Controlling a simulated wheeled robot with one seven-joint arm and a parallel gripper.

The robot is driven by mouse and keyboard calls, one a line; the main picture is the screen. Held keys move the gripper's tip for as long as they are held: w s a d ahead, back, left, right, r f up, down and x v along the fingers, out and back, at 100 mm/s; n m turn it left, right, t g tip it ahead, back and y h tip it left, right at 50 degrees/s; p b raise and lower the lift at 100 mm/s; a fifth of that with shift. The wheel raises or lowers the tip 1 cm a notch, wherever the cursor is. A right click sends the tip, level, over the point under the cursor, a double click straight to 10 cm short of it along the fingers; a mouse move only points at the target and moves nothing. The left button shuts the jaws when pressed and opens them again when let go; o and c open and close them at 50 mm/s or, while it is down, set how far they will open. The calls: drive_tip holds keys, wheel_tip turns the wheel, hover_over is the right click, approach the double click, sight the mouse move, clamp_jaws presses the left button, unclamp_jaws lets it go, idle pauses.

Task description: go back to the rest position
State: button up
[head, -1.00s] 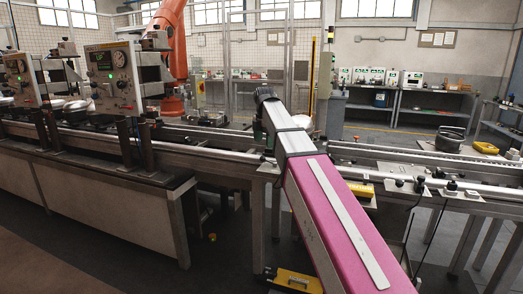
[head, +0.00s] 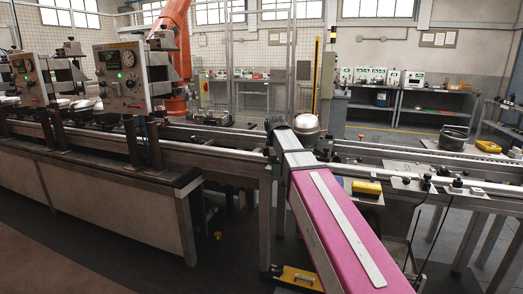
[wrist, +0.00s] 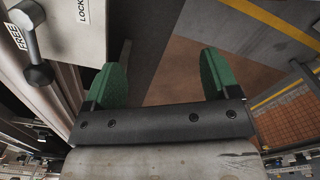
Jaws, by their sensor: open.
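My gripper (wrist: 160,82) shows in the wrist view with two green fingers spread wide apart. It is open, with nothing between the fingers and bare floor beyond them. In the head view my arm reaches forward over the line, and its own bulk hides the fingers. A silver domed compressor (head: 306,124) stands just right of the arm's far end, partly hidden by it. I cannot tell the exact gap between them.
Conveyor rails (head: 220,141) run across the view. Test panels (head: 126,78) stand at left. A yellow box (head: 367,188) sits right of my arm, and a black pot (head: 453,138) stands farther right. In the wrist view a lever plate (wrist: 70,30) is close at upper left.

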drive_tip(key=s+d+f+m, duration=0.4)
drive_tip(key=s+f+m, duration=0.2)
drive_tip(key=f, duration=0.4)
drive_tip(key=s+d+f+m, duration=0.5)
drive_tip(key=s+f+m, duration=0.2)
drive_tip(key=f, duration=0.3)
drive_tip(key=s+d+f+m, duration=0.4)
drive_tip(key=s+f+m, duration=0.2)
drive_tip(key=f, duration=0.4)
drive_tip(key=shift+s+d+f+m, duration=0.3)
drive_tip(key=shift+s+d, duration=0.05)
drive_tip(key=shift+s, duration=0.15)
